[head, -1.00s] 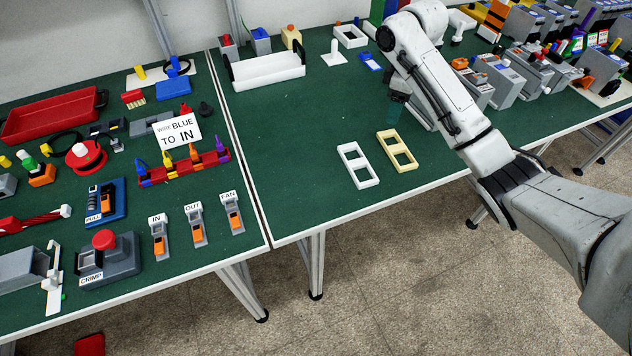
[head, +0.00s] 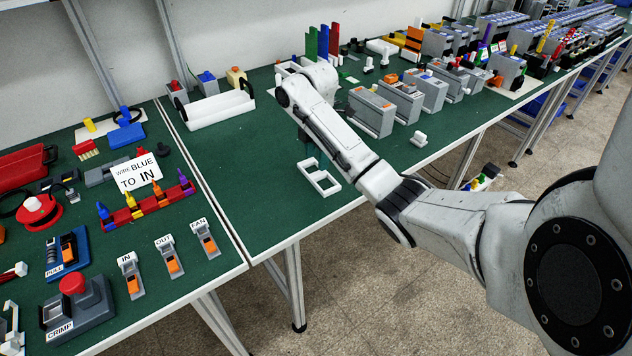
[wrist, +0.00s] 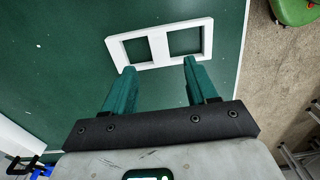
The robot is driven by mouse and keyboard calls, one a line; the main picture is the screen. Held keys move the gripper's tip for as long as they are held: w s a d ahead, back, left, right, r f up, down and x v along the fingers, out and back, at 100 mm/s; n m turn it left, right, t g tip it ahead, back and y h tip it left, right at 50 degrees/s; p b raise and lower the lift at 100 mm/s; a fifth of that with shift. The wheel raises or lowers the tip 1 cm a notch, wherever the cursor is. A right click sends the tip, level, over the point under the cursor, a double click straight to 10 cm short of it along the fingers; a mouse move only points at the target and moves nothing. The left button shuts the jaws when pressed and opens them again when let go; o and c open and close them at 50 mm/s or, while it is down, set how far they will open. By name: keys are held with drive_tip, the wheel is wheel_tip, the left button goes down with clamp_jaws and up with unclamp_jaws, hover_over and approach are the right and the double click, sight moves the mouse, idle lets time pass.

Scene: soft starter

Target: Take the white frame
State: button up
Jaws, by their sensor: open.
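The white frame (head: 318,176), a flat rectangle with two openings, lies on the green table near its front edge in the head view. In the wrist view the white frame (wrist: 158,46) lies just beyond the fingertips, its crossbar roughly centred between them. My gripper (wrist: 158,66) is open and empty, with its two teal fingers apart. The left fingertip overlaps the frame's near edge in the picture; I cannot tell whether it touches. In the head view my arm largely hides the gripper.
A white tray (head: 220,109) stands at the back left of this table. Several grey modules (head: 371,112) stand to the right of my arm. The green top left of the frame is clear. The cream frame seen earlier is not visible. A second table with a red tray (head: 22,162) adjoins on the left.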

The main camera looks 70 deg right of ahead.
sight(318, 174)
drive_tip(key=shift+s+d+f+p, duration=0.1)
drive_tip(key=shift+f+p, duration=0.15)
drive_tip(key=shift+f, duration=1.2)
drive_tip(key=shift+s+d+f+p, duration=0.1)
drive_tip(key=shift+f+p, duration=0.15)
drive_tip(key=shift+f, duration=1.2)
clamp_jaws()
drive_tip(key=shift+r, duration=0.1)
